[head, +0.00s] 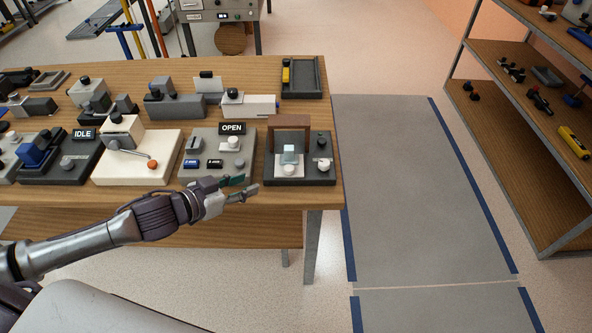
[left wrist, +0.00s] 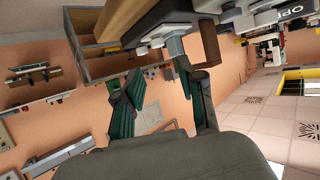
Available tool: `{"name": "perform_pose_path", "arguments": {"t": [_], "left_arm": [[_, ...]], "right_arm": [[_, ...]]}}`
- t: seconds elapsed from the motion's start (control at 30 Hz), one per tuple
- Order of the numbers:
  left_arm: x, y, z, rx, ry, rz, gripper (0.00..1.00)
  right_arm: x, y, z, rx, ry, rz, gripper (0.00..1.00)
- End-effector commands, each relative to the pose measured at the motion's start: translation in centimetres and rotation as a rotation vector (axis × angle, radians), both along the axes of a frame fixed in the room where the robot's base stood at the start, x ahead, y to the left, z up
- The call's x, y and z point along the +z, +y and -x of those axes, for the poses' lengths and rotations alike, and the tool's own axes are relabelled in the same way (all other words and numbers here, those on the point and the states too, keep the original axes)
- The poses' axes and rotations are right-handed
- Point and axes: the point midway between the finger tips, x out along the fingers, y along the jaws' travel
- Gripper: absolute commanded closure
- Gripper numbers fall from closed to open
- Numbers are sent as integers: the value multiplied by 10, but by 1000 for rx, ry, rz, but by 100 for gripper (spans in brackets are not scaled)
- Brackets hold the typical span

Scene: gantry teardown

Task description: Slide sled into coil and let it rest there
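The coil looks to be the brown square arch (head: 290,121) on a dark base (head: 325,174) at the table's front right corner. What looks like the sled, a small pale block with a white knob (head: 290,157), sits low at the arch's near side. I cannot tell whether part of it is inside the arch. My left gripper (head: 246,186) is open and empty, left of and nearer than the sled, apart from it. In the left wrist view, its fingers (left wrist: 160,78) are spread, with the sled (left wrist: 175,46) and brown arch (left wrist: 210,43) beyond the tips. My right gripper is not in view.
An "OPEN" sign (head: 232,128) stands on the grey unit left of the coil. A cream unit with an orange knob (head: 152,164) is further left. A dark tray (head: 306,78) lies behind. Shelves (head: 535,120) stand right, beyond clear grey floor (head: 425,190).

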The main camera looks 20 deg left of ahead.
Motion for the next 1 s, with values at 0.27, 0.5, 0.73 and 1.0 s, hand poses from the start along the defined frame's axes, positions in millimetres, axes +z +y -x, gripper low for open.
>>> {"name": "perform_pose_path", "arguments": {"t": [0.27, 0.5, 0.73, 1.0], "left_arm": [[0, -11, -15, -11, -6, 12, 61], [-16, -31, -51, -12, -7, 10, 61], [-35, -52, -88, -12, -5, 9, 61], [-47, -63, -108, -12, -3, 7, 61]], "right_arm": [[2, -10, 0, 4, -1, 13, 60], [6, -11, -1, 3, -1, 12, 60], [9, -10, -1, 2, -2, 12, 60], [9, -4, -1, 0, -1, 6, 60]]}}
